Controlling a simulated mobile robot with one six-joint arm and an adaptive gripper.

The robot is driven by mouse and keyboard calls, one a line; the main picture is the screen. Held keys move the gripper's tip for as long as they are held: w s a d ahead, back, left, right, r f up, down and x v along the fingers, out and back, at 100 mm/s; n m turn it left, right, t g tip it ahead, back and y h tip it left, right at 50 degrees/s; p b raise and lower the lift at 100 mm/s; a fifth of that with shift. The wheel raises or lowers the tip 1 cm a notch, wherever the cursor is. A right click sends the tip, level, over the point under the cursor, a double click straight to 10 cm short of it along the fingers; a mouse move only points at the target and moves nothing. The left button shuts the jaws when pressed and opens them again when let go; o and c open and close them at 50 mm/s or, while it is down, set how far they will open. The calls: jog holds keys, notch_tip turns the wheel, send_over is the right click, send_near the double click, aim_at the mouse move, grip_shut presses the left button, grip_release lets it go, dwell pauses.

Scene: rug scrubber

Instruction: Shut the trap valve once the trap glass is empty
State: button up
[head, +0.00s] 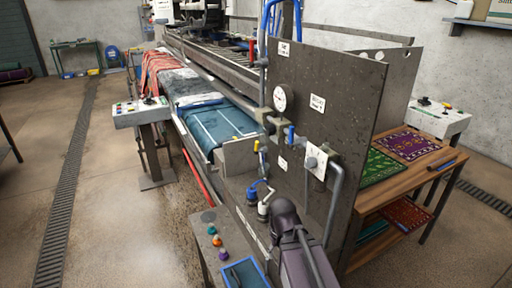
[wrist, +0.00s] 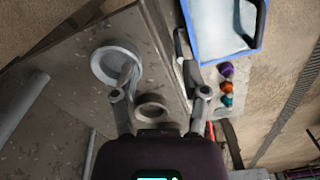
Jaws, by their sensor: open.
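The upright grey panel (head: 325,95) carries a round gauge (head: 280,98), a blue-handled valve (head: 291,135), a yellow-handled valve (head: 257,147) and a white box with a dial (head: 317,160). Small blue and white fittings (head: 263,198) sit low at the panel's left edge. The labels are too small to read, so I cannot tell which is the trap valve, nor make out the trap glass or its level. In the wrist view, my gripper (wrist: 160,94) is open and empty. A grey ring (wrist: 152,108) shows between its fingers, and a round grey fitting (wrist: 116,65) lies beyond.
A blue-rimmed tray (wrist: 197,51) is near the gripper, beside purple, orange and teal knobs (wrist: 227,86). A wooden table (head: 425,170) with patterned rugs stands right of the panel. A long rug machine (head: 215,75) runs behind.

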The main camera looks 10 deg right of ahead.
jog(key=w+d+n+h, duration=0.1)
jog(key=w, duration=0.1)
jog(key=w+n+t+h+b, duration=0.1)
jog(key=w+n, duration=0.1)
jog(key=w, duration=0.1)
jog(key=w+d+n+h, duration=0.1)
jog(key=w, duration=0.2)
jog(key=shift+w+d+f+t+h, duration=0.15)
jog(key=shift+w+d+t+h, duration=0.05)
jog(key=shift+d+t+h, duration=0.2)
jog(key=w+r+n+t+h, duration=0.1)
jog(key=w+n, duration=0.1)
jog(key=w, duration=0.1)
jog(key=w+r+n+t+h+b, duration=0.1)
jog(key=w+n, duration=0.1)
jog(key=w, duration=0.2)
jog(key=w+r+n+t+h+b, duration=0.1)
jog(key=w+n+h, duration=0.1)
jog(key=w, duration=0.1)
jog(key=shift+w+d+n, duration=0.15)
jog(key=shift+n, duration=0.25)
jog(key=w+a+r+n+t+h+b, duration=0.25)
jog(key=w+a+r+n+t, duration=0.2)
jog(key=w+n, duration=0.35)
jog(key=n+t, duration=0.5)
jog(key=n, duration=0.3)
send_near(256, 147)
jog(key=shift+s+a+f+h, duration=0.15)
jog(key=shift+s+a+h, duration=0.2)
jog(key=shift+s+a, duration=0.7)
